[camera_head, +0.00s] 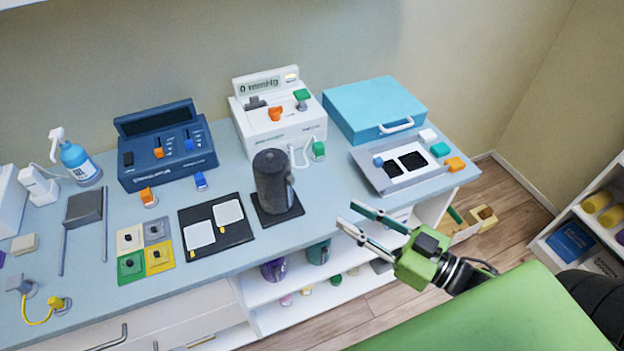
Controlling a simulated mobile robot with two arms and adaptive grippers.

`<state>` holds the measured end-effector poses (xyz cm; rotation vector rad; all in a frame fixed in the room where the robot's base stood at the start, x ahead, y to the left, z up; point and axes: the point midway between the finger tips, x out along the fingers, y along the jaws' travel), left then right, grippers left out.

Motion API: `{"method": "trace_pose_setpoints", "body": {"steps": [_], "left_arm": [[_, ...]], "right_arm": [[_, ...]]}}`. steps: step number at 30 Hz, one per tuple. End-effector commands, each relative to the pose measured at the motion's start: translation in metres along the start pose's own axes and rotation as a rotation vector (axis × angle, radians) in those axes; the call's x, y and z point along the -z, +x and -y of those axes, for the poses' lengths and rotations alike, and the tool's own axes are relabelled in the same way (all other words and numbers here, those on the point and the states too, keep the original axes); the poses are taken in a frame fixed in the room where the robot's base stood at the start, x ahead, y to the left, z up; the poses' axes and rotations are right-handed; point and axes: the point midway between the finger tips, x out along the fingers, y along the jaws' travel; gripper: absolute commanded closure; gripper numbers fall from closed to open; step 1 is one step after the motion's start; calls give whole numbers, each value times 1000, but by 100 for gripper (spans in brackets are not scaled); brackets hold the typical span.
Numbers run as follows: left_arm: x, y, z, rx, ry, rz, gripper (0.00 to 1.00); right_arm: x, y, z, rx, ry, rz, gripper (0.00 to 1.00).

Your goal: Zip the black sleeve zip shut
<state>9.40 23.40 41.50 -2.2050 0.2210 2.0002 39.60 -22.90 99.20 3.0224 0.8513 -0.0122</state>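A dark grey-black upright sleeve (271,178) stands on a black square base (292,212) near the front edge of the bench. A narrow strip shows along its right side, but the zip and its pull are too small to make out. I cannot tell how far the zip is closed. My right gripper (344,211) is to the right of the sleeve, in front of the bench edge. Its two fingers are spread apart, point left toward the sleeve and hold nothing. It does not touch the sleeve. My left gripper is not in view.
A white pressure unit (278,128) stands behind the sleeve, with a white cable beside it. A black board with white pads (217,245) lies to the left. A grey tray (374,176) and blue case (374,103) are to the right.

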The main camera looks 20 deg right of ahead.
Motion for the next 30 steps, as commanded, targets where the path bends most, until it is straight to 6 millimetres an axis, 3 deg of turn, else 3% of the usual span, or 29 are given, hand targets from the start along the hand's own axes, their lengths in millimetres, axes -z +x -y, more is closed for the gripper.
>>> {"method": "trace_pose_setpoints", "body": {"steps": [8,30], "left_arm": [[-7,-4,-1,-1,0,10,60],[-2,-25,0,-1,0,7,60]], "right_arm": [[7,20,3,9,1,-13,72],[7,125,3,6,-1,-9,72]]}}
